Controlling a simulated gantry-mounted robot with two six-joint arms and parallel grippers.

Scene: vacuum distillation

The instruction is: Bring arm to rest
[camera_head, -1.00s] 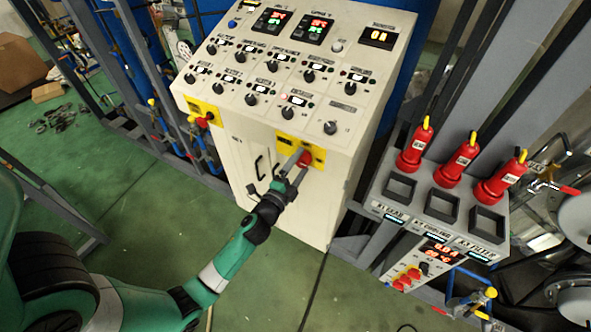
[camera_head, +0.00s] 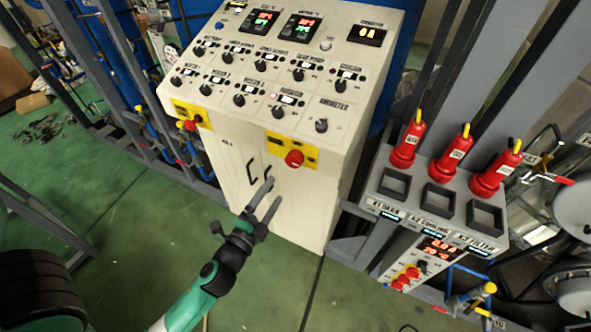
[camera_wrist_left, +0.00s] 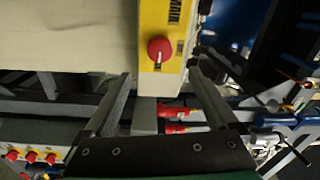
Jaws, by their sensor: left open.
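My left gripper (camera_head: 266,202) is open and empty in front of the lower front face of the white control cabinet (camera_head: 232,156). A red knob (camera_head: 294,158) on a yellow plate (camera_head: 277,146) sits above and to the right of the fingertips, apart from them. In the left wrist view the red knob (camera_wrist_left: 160,49) shows ahead, beyond the two spread fingers (camera_wrist_left: 160,95). My right gripper is in neither view.
A panel with three red-handled plugs (camera_head: 456,158) and square sockets stands at the right. Pipes and grey frames (camera_head: 165,135) line the left of the cabinet. The green floor (camera_head: 140,215) in front is mostly clear.

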